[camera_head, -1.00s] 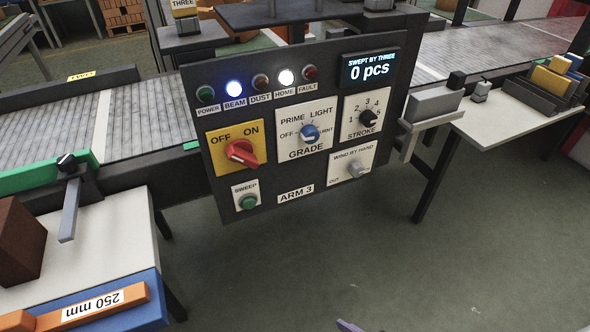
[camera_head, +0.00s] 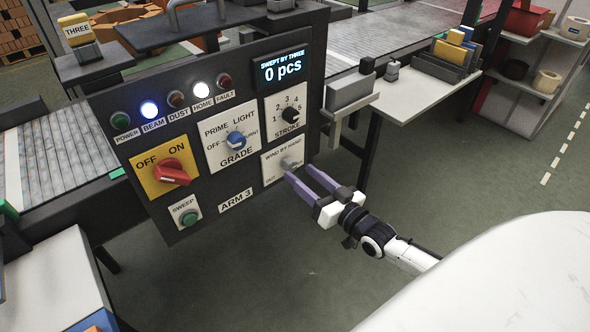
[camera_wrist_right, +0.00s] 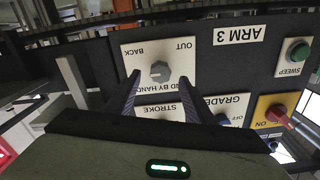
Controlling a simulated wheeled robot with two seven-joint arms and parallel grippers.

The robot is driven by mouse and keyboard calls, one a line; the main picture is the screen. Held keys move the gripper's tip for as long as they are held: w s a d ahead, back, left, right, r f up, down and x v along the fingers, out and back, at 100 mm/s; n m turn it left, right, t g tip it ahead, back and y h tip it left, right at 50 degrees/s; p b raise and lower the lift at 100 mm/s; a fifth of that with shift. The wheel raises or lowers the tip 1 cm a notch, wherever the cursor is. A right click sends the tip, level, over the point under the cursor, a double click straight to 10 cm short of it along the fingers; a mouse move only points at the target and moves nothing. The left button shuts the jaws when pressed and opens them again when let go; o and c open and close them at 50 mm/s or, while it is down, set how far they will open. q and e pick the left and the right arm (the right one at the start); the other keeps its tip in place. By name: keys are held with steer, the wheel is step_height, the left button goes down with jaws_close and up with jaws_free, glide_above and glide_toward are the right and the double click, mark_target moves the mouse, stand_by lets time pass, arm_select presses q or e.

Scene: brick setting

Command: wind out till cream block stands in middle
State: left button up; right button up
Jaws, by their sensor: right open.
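The WIND BY HAND plate (camera_head: 270,174) is at the lower right of the dark ARM 3 panel, with a grey knob (camera_head: 290,163) on it. In the right wrist view the plate appears upside down with OUT and BACK marks, and the knob (camera_wrist_right: 160,71) lies between the fingers in the picture. My right gripper (camera_head: 298,171) is open, its purple fingers pointing at the knob; I cannot tell whether they touch it. My left gripper is not in view.
The panel also carries the red OFF/ON switch (camera_head: 172,172), blue GRADE knob (camera_head: 236,140), STROKE knob (camera_head: 290,115) and green SWEEP button (camera_head: 190,213). The display (camera_head: 282,72) reads 0 pcs. BEAM and HOME lamps glow white. A grey box (camera_head: 349,90) juts beside the panel. Floor below is clear.

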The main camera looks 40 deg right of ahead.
mark_target(293, 167)
steer(key=shift+w+a, duration=0.2)
steer(key=shift+w, duration=1.75)
steer(key=c, duration=1.1)
steer(key=shift+o, duration=0.2)
steer(key=shift+n, duration=0.3)
